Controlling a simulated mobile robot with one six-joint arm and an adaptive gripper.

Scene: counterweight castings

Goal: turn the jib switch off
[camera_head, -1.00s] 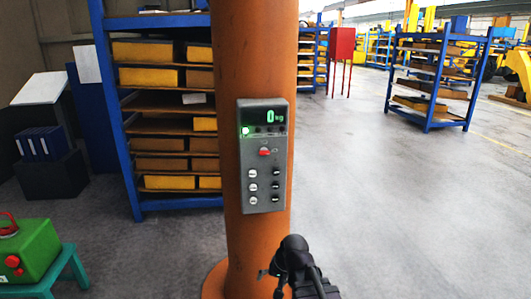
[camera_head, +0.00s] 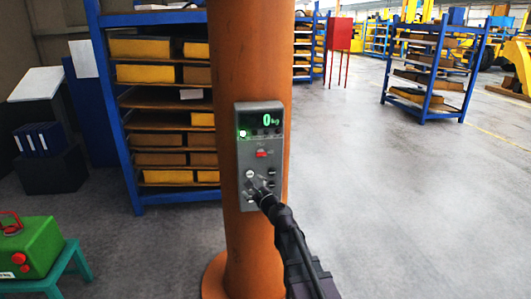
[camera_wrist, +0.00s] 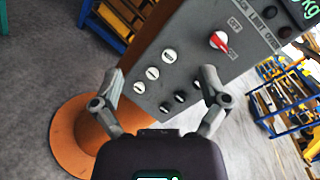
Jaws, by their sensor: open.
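The jib switch is a red knob (camera_head: 261,153) on the grey control box (camera_head: 244,147) fixed to the orange column. In the wrist view the red switch (camera_wrist: 219,41) has a white pointer line, and the word OFF is printed beside it. The box display reads 0 kg and a green lamp is lit. My gripper (camera_head: 258,187) is in front of the lower buttons, below the switch. In the wrist view my gripper (camera_wrist: 160,85) is open and empty, its fingers spread either side of the white and black buttons (camera_wrist: 152,73). I cannot tell whether it touches the box.
The orange column (camera_head: 248,245) stands on the floor. A blue shelf rack (camera_head: 125,160) with yellow bins is behind it to the left. A green box (camera_head: 38,247) sits on a teal stool at lower left. The floor to the right (camera_head: 400,200) is clear.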

